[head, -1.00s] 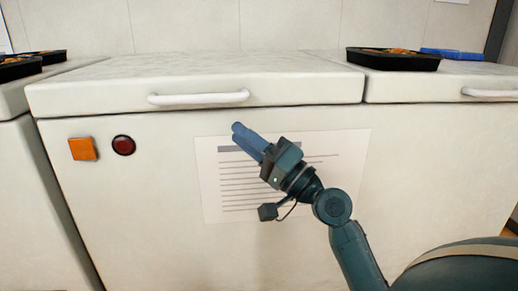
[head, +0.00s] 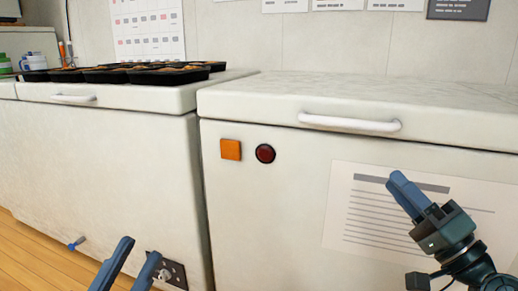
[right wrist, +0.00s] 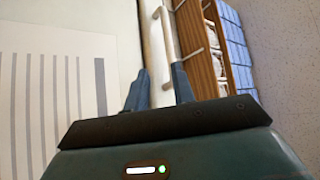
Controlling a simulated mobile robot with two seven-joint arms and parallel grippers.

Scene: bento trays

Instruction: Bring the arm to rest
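My right gripper (head: 396,178) is raised in front of the right chest freezer (head: 290,220), near the printed paper sheet (head: 350,238) on its front. In the right wrist view its two fingers (right wrist: 160,72) stand apart with nothing between them. My left gripper (head: 140,247) shows at the bottom of the head view, in front of the left freezer (head: 100,150). Its two fingers are apart and nothing shows between them. Its wrist and arm are cut off by the frame's lower edge.
Both freezer lids are closed, with white handles (head: 350,124). Black food trays (head: 105,76) stand on the left freezer. An orange square (head: 231,150) and a red round button (head: 265,153) sit on the right freezer. Wooden floor (head: 30,258) shows lower left.

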